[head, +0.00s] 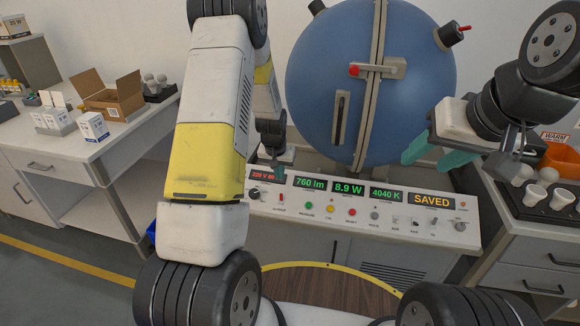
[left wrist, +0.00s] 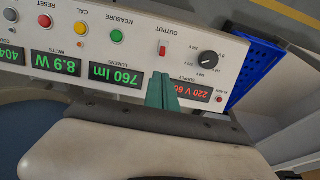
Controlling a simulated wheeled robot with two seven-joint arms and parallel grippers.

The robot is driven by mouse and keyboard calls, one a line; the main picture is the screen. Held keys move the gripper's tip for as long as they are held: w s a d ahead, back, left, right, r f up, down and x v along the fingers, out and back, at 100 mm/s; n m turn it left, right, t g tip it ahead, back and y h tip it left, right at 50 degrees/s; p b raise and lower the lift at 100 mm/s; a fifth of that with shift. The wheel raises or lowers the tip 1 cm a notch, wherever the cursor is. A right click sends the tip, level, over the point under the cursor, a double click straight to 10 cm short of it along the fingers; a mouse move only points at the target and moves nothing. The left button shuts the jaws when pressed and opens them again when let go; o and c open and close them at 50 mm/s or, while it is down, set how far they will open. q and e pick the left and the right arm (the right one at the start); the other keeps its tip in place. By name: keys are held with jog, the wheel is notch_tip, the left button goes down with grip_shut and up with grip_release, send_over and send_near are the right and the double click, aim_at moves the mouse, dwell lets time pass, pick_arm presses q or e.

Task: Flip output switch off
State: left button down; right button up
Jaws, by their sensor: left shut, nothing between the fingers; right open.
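The output switch (head: 281,198) is a small red lever on the sloping front of the white control panel (head: 345,227), below the red voltage display. In the left wrist view the output switch (left wrist: 163,48) stands just beyond my fingertips, under the "OUTPUT" label. I cannot tell which way it is set. My left gripper (head: 278,174) is shut and empty over the panel's left end, partly hidden behind my arm. Its teal fingers (left wrist: 162,88) are apart from the switch, beside the lit supply display. My right gripper (head: 432,154) is open and empty, in front of the blue sphere's right side.
Measure, cal and reset buttons (left wrist: 116,37) sit beside the switch, and a black knob (left wrist: 208,59) on its other side. A big blue sphere (head: 310,70) stands behind the panel. A tray with white cups (head: 535,195) is at right. A cardboard box (head: 118,98) stands on the left bench.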

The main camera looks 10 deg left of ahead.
aim_at(282, 188)
pick_arm(q)
jog(key=x, duration=0.9)
jog(key=shift+s, duration=0.1)
jog(key=shift+s+r+t, duration=0.1)
jog(key=shift+t, duration=0.3)
